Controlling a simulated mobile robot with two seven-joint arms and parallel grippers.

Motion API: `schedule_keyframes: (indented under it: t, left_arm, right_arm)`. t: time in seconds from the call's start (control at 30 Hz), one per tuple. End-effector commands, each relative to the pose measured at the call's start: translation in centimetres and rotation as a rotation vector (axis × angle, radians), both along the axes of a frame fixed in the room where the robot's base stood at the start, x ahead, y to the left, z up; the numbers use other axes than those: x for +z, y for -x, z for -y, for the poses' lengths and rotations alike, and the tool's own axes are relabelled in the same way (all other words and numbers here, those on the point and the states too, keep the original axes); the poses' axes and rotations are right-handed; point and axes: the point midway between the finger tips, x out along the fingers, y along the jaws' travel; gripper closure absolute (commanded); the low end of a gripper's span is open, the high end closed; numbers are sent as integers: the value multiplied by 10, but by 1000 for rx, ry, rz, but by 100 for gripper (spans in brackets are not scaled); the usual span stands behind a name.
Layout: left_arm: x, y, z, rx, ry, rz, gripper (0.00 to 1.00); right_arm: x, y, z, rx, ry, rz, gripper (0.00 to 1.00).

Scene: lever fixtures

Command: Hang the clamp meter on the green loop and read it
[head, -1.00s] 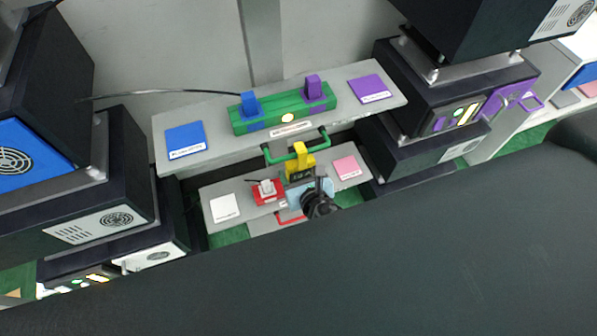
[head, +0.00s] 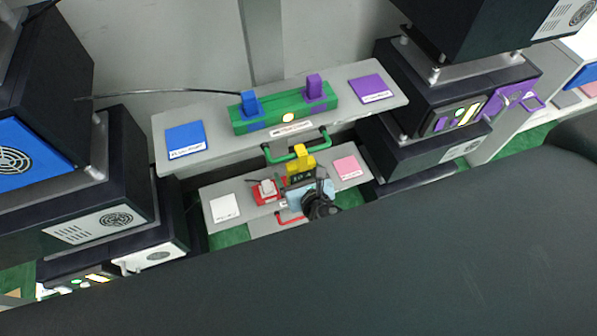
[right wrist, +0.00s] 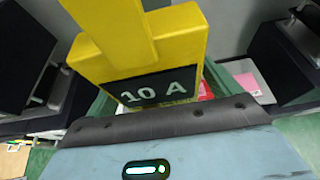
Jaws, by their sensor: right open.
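The yellow clamp meter (head: 301,160) hangs at the green loop (head: 275,156) on the front edge of the upper grey shelf. Its upper part overlaps the loop's bar. Its dark display reads "10 A", clearest in the right wrist view, where the meter (right wrist: 178,38) fills the upper middle. My right gripper (head: 310,192), light blue and black, is open just in front of and below the meter. It holds nothing, and a small gap seems to separate it from the meter. My left gripper is not in view.
A green block (head: 283,115) with a blue lever (head: 250,103) and a purple lever (head: 314,87) stands on the upper shelf. A red fixture with a white lever (head: 267,188) is left of my gripper. Blue (head: 185,138), purple (head: 371,88), white (head: 224,207) and pink (head: 347,167) plates lie around.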

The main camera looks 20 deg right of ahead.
Motion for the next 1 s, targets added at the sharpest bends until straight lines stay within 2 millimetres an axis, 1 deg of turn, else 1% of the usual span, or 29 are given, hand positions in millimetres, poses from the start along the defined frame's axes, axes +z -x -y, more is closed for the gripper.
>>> schedule_keyframes:
  t: [0.17,0.3,0.5,0.67,1.0]
  left_arm:
    - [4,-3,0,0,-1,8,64]
    - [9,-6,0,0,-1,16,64]
    - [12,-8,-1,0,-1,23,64]
    - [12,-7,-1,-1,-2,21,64]
    - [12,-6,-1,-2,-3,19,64]
  right_arm:
    - [9,18,1,1,0,2,11]
    - [18,39,1,1,0,3,11]
    - [28,63,2,2,-1,3,11]
    - [30,70,3,0,0,2,11]
    - [30,70,2,0,0,2,11]
